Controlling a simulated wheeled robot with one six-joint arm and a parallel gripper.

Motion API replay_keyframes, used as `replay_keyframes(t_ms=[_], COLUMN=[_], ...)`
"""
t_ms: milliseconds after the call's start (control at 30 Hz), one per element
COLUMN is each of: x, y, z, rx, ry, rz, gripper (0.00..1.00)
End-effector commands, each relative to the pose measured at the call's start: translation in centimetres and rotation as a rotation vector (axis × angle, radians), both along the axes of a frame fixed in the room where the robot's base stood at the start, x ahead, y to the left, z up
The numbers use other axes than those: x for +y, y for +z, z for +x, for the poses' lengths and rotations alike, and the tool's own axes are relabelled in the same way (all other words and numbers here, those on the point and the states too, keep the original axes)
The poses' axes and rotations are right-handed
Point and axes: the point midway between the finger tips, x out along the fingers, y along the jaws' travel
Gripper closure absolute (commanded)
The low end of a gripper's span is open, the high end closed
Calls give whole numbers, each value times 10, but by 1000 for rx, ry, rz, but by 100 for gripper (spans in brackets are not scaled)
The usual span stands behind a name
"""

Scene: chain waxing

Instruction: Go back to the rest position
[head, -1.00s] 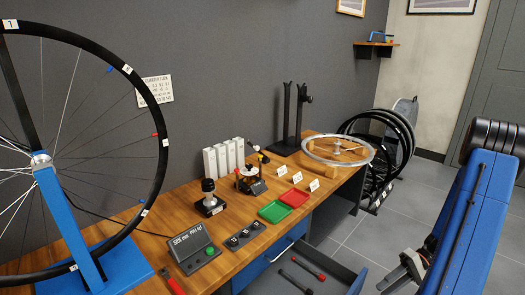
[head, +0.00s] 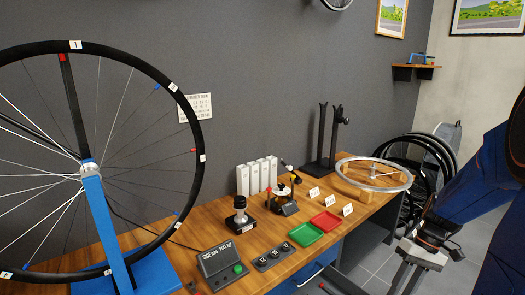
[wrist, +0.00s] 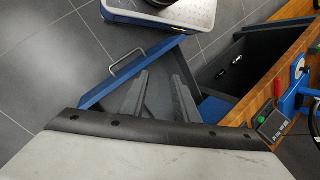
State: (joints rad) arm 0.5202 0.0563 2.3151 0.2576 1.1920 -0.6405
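My gripper (head: 408,272) is low at the right of the head view, in front of the workbench and beside the open drawer (head: 345,282). Its two fingers stand apart in the wrist view (wrist: 160,82), with nothing between them. The gripper points down over the floor and the drawer area. The blue drawer front with its metal handle (wrist: 127,64) lies just beyond the fingers in the wrist view. My blue arm fills the right edge of the head view.
The wooden workbench (head: 255,262) holds a green tray (head: 305,235), a red tray (head: 326,222), white boxes (head: 257,177) and a control box (head: 222,264). A large wheel (head: 194,150) stands at the left. Grey floor (wrist: 45,55) is clear at the wrist view's left.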

Motion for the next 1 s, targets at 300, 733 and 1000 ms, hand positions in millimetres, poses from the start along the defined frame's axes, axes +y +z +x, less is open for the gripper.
replay_keyframes(t_ms=[300, 733, 1000], x=[41, 85, 106], y=[45, 92, 115], z=[-18, -55, -82], rx=[-109, -308, -456], ry=[18, 10, -12], rz=[-164, -327, -387], gripper=[72, 72, 72])
